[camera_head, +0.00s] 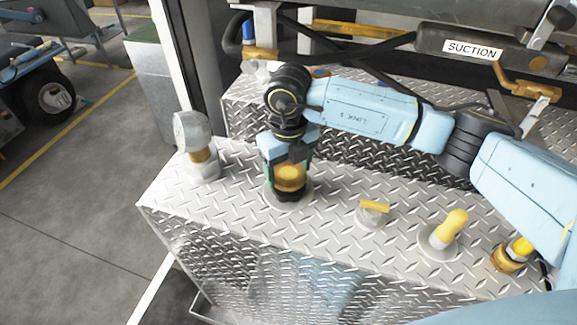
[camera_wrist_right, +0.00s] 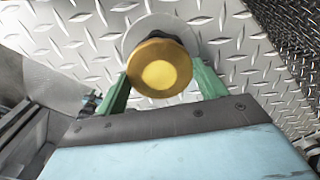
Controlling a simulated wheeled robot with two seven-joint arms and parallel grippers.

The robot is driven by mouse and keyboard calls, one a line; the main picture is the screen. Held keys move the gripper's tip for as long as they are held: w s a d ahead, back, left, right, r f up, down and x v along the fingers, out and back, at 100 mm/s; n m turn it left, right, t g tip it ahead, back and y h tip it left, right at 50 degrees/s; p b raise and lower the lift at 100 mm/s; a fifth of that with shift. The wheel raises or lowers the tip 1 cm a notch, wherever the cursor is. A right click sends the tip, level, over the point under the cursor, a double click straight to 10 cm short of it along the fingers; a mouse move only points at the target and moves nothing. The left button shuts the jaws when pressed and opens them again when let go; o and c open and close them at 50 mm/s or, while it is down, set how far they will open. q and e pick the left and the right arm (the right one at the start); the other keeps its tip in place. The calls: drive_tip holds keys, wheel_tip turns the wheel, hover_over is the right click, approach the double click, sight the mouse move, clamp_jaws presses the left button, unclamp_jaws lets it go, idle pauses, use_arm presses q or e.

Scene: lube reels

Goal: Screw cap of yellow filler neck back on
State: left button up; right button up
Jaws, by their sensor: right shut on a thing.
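A brass-yellow round cap (camera_head: 289,177) is between the fingers of my right gripper (camera_head: 287,170), over a dark neck (camera_head: 289,196) on a round flange on the metal deck. In the wrist view the cap (camera_wrist_right: 160,66) shows from above, with a bright yellow disc in its middle. The green fingers of my right gripper (camera_wrist_right: 162,78) are shut on its sides. The cap looks upright and in line with the neck; whether its thread is engaged is hidden. My left gripper is not in view.
On the diamond-plate deck (camera_head: 330,240) stand a grey-capped neck (camera_head: 195,145) to the left, and a small yellow-handled fitting (camera_head: 373,212), a yellow knob (camera_head: 446,232) and a brass fitting (camera_head: 510,255) to the right. A black SUCTION handle (camera_head: 470,48) and hoses hang behind.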

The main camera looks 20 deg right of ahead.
drive_tip(key=m+p, duration=0.1)
drive_tip(key=m, duration=0.2)
drive_tip(key=shift+m, duration=0.4)
drive_tip(key=shift+m+p, duration=0.3)
drive_tip(key=shift+m, duration=0.2)
drive_tip(key=shift+m+p, duration=0.5)
drive_tip(key=shift+m, duration=0.7)
drive_tip(key=o, duration=1)
drive_tip(key=shift+c, duration=0.2)
drive_tip(key=shift+o, duration=0.8)
drive_tip(key=shift+o, duration=0.4)
